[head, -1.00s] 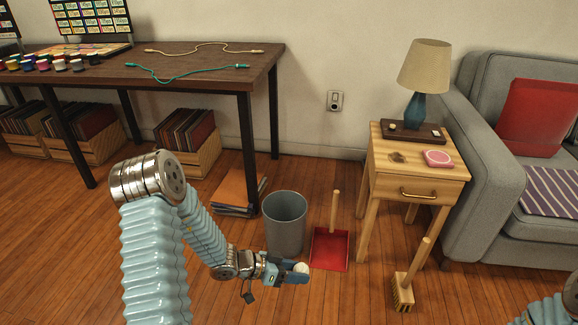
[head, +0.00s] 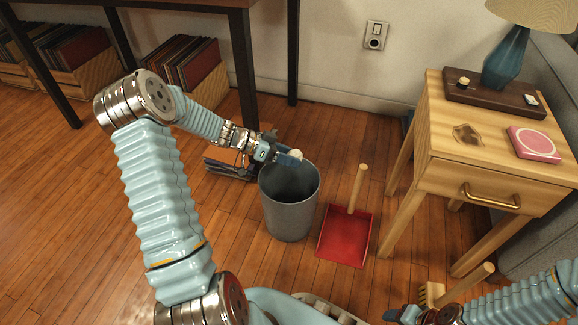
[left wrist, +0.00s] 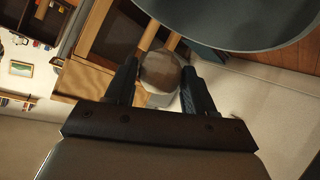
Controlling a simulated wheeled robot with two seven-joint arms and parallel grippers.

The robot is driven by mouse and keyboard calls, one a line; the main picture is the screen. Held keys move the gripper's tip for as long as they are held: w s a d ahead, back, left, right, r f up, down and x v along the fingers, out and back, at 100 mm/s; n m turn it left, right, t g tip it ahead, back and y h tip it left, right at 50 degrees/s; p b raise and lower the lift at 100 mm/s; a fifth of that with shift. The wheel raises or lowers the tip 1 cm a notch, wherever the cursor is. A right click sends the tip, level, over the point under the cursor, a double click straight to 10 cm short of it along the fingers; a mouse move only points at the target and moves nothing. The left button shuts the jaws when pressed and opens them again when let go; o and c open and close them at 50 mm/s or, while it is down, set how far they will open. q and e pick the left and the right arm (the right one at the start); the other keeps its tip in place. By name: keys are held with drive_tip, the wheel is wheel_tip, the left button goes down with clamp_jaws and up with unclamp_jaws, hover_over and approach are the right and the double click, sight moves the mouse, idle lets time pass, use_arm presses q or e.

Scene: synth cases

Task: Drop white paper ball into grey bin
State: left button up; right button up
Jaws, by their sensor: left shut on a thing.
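The white paper ball (head: 297,154) is held between the fingertips of my left gripper (head: 289,156). In the left wrist view the ball (left wrist: 160,72) sits between the two dark fingers, shaded grey-brown. The grey bin (head: 289,212) stands upright on the wooden floor. In the head view the left gripper and ball overlap the bin's far rim; their exact height over it is unclear. In the left wrist view the bin (left wrist: 232,28) shows as a large curved shape at the upper right. My right gripper (head: 394,314) is partly visible at the bottom right; its fingers cannot be made out.
A red dustpan (head: 343,238) with an upright wooden handle stands right of the bin. A wooden side table (head: 436,150) is farther right, with a brush (head: 432,294) in front. Magazines (head: 228,166) lie behind the bin at left. A dark table (head: 240,60) stands behind.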

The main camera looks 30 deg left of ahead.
use_arm(q)
wheel_tip(320, 180, down, 6)
drive_tip(key=b, duration=0.1)
drive_tip(key=shift+b, duration=0.35)
drive_tip(key=shift+a, duration=0.1)
drive_tip(key=o, duration=1.1)
drive_tip(key=p+v, duration=0.1)
drive_tip(key=v, duration=1.3)
drive_tip(key=shift+p, duration=0.35)
